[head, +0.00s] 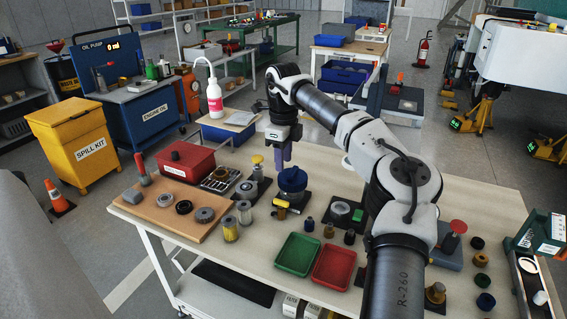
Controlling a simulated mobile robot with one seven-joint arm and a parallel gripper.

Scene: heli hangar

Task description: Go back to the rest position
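My arm reaches out over the workbench (462,217). My gripper (284,158) points down just above a dark blue round-topped part (292,179) on a dark base. Something purple-grey shows at the gripper's end; I cannot tell whether it is the fingers or a held thing. The gap between the fingertips is too small to make out. I cannot tell whether the gripper touches the blue part.
A green tray (298,254) and a red tray (333,267) lie at the bench's front. A red box (186,160) and a wooden board (160,212) are on the left. A white bottle (213,92) stands behind. Small parts crowd the right side.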

